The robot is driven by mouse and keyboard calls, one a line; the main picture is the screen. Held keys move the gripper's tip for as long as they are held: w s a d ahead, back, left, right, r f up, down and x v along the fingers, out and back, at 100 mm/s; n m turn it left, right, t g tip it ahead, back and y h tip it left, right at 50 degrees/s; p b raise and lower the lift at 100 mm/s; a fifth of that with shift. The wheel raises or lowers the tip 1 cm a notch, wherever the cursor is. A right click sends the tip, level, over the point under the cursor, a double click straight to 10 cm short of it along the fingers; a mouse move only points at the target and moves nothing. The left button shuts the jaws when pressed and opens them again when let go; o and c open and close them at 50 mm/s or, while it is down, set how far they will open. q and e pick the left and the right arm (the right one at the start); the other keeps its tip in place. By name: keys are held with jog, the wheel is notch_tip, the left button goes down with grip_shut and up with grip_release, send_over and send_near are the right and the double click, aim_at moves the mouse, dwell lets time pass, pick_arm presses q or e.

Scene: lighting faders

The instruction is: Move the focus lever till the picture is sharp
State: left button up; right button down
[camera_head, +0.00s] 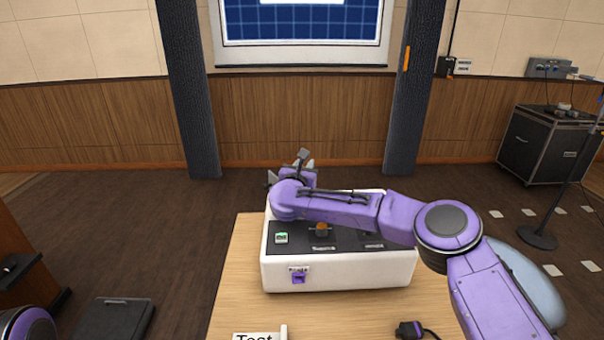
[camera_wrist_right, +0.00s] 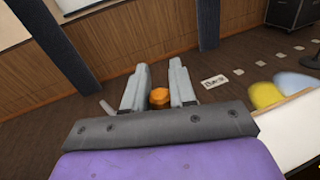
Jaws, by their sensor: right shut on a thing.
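The white projector box (camera_head: 340,275) stands on the wooden table, with a dark control panel on top. My right gripper (camera_head: 305,163) is over the box's far side, and my arm covers part of the panel. In the right wrist view its two grey fingers (camera_wrist_right: 158,80) stand on either side of an orange knob (camera_wrist_right: 159,97), which I take for the focus lever's tip. The gripper is shut on it. In the head view this knob is hidden.
A "Test" card (camera_head: 255,337) and a black plug with a cable (camera_head: 410,329) lie at the table's near edge. A black case (camera_head: 545,145) and a stand (camera_head: 537,237) are at right.

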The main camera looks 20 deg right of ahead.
jog(key=c, duration=1)
grip_release()
jog(key=b+v, duration=0.2)
jog(key=v, duration=0.8)
jog(key=shift+s+a, duration=0.15)
jog(key=shift+s, duration=0.05)
